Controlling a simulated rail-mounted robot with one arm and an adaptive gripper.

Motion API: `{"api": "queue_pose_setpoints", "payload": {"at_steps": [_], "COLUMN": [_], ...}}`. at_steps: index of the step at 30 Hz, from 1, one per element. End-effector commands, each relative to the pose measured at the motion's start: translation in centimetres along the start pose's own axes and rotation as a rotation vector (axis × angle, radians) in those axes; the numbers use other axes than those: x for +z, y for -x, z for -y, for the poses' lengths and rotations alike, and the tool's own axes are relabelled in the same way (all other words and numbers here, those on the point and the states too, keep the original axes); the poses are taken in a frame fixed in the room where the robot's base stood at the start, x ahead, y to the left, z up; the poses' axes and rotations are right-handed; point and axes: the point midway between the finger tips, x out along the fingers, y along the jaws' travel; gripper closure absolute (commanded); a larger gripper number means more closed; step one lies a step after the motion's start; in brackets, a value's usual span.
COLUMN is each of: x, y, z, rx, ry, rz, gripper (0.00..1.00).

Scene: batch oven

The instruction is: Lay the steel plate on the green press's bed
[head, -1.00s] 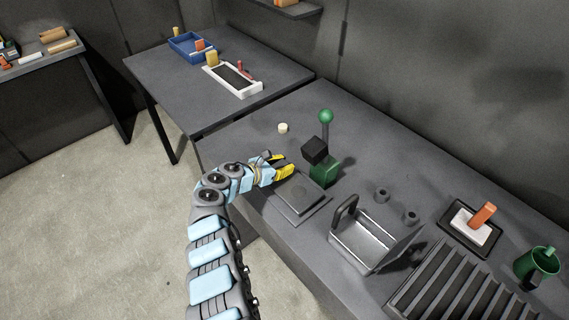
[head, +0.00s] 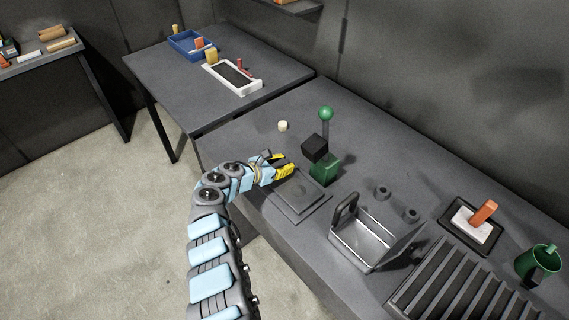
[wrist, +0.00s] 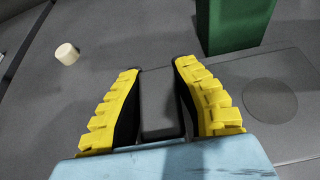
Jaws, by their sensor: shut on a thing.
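The green press (head: 324,170) stands on the bench, with a black block (head: 315,147) and a green-knobbed lever. The flat grey steel plate (head: 299,188) with a round mark lies level in front of it, over the wider dark bed (head: 314,211). I cannot tell whether plate and bed touch. My gripper (head: 284,168) is at the plate's far-left side, beside the press. In the wrist view its yellow fingers (wrist: 158,98) are shut on a dark grey part, apparently the plate's tab. The marked plate (wrist: 269,99) shows right of them, and the press (wrist: 235,25) ahead.
An open metal box with a handle (head: 362,245) stands close right of the bed. Two small grey cylinders, a ribbed rack (head: 455,285) and a green cup (head: 540,262) are farther right.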

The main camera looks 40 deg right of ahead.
Motion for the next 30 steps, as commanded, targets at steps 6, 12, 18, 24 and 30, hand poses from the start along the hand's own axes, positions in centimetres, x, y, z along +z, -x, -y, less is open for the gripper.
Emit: {"api": "queue_pose_setpoints", "payload": {"at_steps": [6,12,18,24,30], "x": [-0.16,-0.38,-0.39,-0.50,-0.55], "y": [-0.11,-0.21,-0.20,-0.20,0.23], "z": [-0.01,-0.01,-0.02,-0.01,-0.08], "rx": [0.000,0.000,0.000,0.000,0.001], "ry": [0.000,0.000,0.000,-0.001,0.001], "rz": [0.001,0.001,0.001,-0.001,0.001], "gripper": [1.00,1.00,0.46,0.46,0.46]}}
